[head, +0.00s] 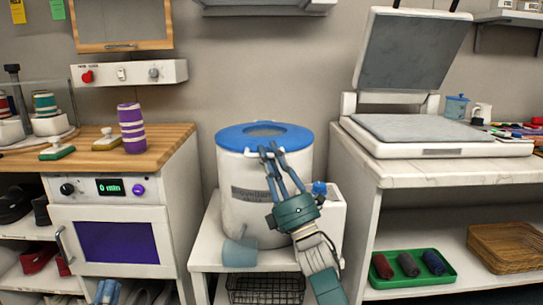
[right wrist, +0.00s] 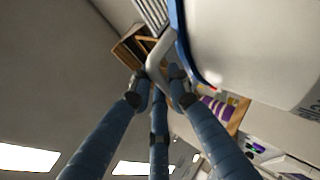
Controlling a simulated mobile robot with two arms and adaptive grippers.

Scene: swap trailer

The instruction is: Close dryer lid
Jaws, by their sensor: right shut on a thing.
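The dryer (head: 236,197) is a white drum with a grey label, standing on a low white stand. Its blue-rimmed lid (head: 234,134) with a grey centre lies level over the top of the drum; whether a small gap is left at the rim I cannot tell. My right gripper (head: 272,153) is at the lid's front edge, its blue fingers shut on the white lid handle. The right wrist view shows the fingers around this curved handle (right wrist: 160,48), beside the blue rim (right wrist: 183,45). My left gripper (head: 106,292) only just shows at the bottom left, away from the dryer.
A light-blue cup (head: 240,252) is at the drum's front foot. On the left, a wooden counter (head: 172,143) holds a purple striped stack (head: 131,128) above an oven (head: 112,240). On the right, a heat press (head: 430,132) stands open on a counter.

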